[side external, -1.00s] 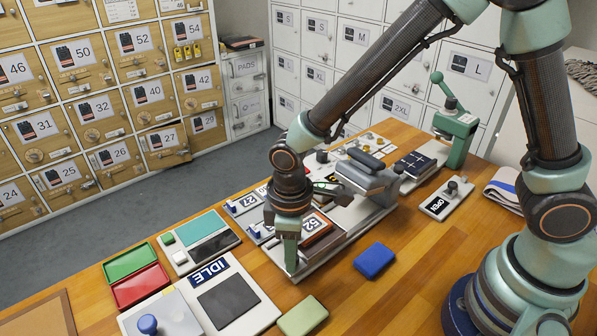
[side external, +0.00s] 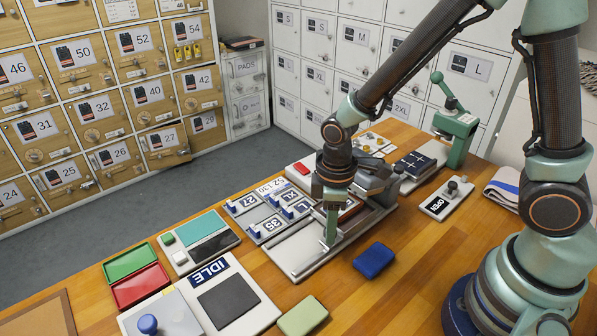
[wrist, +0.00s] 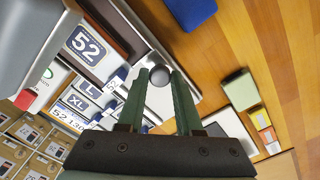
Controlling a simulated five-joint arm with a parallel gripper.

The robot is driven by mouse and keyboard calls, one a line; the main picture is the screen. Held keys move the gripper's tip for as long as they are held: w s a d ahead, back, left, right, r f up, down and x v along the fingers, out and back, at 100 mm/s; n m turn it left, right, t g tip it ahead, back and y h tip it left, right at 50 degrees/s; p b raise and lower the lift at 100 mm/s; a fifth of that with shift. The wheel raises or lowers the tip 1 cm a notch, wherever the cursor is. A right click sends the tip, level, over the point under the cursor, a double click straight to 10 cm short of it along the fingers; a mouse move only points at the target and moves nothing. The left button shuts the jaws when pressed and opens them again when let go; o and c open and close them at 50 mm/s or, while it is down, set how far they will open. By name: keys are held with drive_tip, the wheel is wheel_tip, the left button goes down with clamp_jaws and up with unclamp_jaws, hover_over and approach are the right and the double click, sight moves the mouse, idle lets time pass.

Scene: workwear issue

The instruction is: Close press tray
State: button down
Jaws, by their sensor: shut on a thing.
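The press (side external: 372,180) stands in the middle of the bench, partly hidden by my arm. Its pale base plate (side external: 300,267) extends toward the front left and is bare there. The press tray, with a brown frame and a 52 label (wrist: 88,45), is at the press, mostly hidden behind my gripper (side external: 329,243) in the side view. In the wrist view a dark round knob (wrist: 159,76) sits between the two green fingers of my gripper, which is shut on it.
Label blocks with blue grips (side external: 270,226) stand left of the press. A blue pad (side external: 374,260) lies in front of it. An OPEN plate with a knob (side external: 446,198) and a green lever stand (side external: 457,132) are at the right. An IDLE panel (side external: 222,290) is at front left.

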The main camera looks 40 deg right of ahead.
sight(340, 230)
drive_tip(key=shift+d, duration=1.6)
drive_tip(key=c, duration=0.9)
unclamp_jaws()
drive_tip(key=shift+o, duration=0.2)
drive_tip(key=shift+a+r, duration=0.1)
wheel_tip(340, 230, up, 12)
drive_tip(key=s+d+r+m+t, duration=0.3)
drive_tip(key=d+r+m+t, duration=0.2)
drive_tip(key=r+m, duration=0.3)
drive_tip(key=shift+d+m+t, duration=0.3)
drive_tip(key=shift+d+m, duration=0.2)
drive_tip(key=shift+d, duration=0.15)
